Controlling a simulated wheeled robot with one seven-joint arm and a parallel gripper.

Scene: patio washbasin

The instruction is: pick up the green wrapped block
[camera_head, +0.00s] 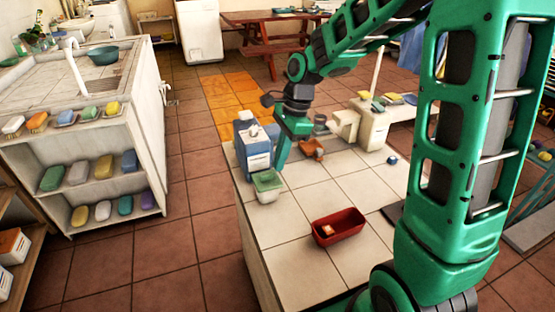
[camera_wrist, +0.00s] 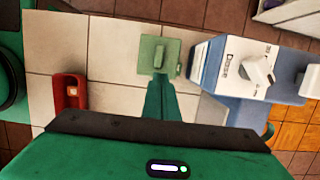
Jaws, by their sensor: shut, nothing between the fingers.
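A small green block (camera_wrist: 160,54) shows inside a pale green square holder (camera_wrist: 174,42) in the wrist view, just beyond my fingertips. In the head view the pale green holder (camera_head: 267,183) sits at the left edge of the tiled counter, on a whitish base. The block itself is hard to make out there; its wrapping is too small to tell. My gripper (camera_head: 276,166) points down just above and behind the holder. In the wrist view my gripper (camera_wrist: 160,78) has its fingers together and empty, and they cover the near side of the holder.
A blue and white box (camera_head: 256,150) stands close beside my gripper, with white parts on top. A red tray (camera_head: 338,229) holding a small orange-and-white item lies nearer on the counter. An orange object (camera_head: 312,149) lies behind. Bare tiles separate the holder and tray.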

